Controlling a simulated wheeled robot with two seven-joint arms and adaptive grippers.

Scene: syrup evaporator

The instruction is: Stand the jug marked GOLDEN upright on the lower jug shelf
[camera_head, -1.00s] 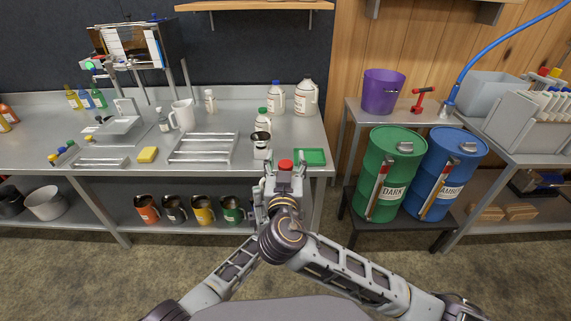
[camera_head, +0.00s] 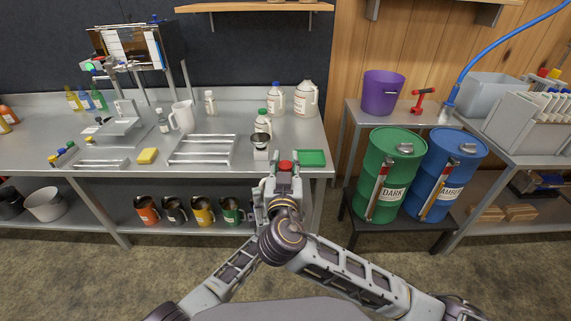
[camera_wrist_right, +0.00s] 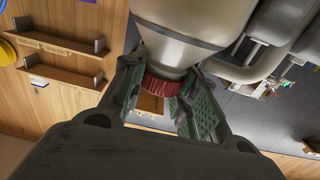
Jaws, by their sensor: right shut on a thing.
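A pale jug with a red cap (camera_wrist_right: 165,83) is in my right gripper (camera_wrist_right: 172,98), whose green-padded fingers close at its cap and neck. In the head view the red cap (camera_head: 286,165) shows at the top of that gripper (camera_head: 284,178), in front of the counter's front edge. The jug's body is mostly hidden there, and no GOLDEN marking is readable. My left gripper (camera_head: 258,213) is lower, largely covered by the right arm; its jaws cannot be made out. A wooden wall shelf (camera_head: 255,6) shows at the top; which shelf is the lower jug shelf cannot be told.
The steel counter (camera_head: 215,120) carries white jugs (camera_head: 306,98), a rack (camera_head: 203,149) and a green tray (camera_head: 312,158). Several coloured mugs (camera_head: 203,210) stand on its under-shelf. Green (camera_head: 390,175) and blue (camera_head: 445,175) drums stand at right. Floor before the counter is clear.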

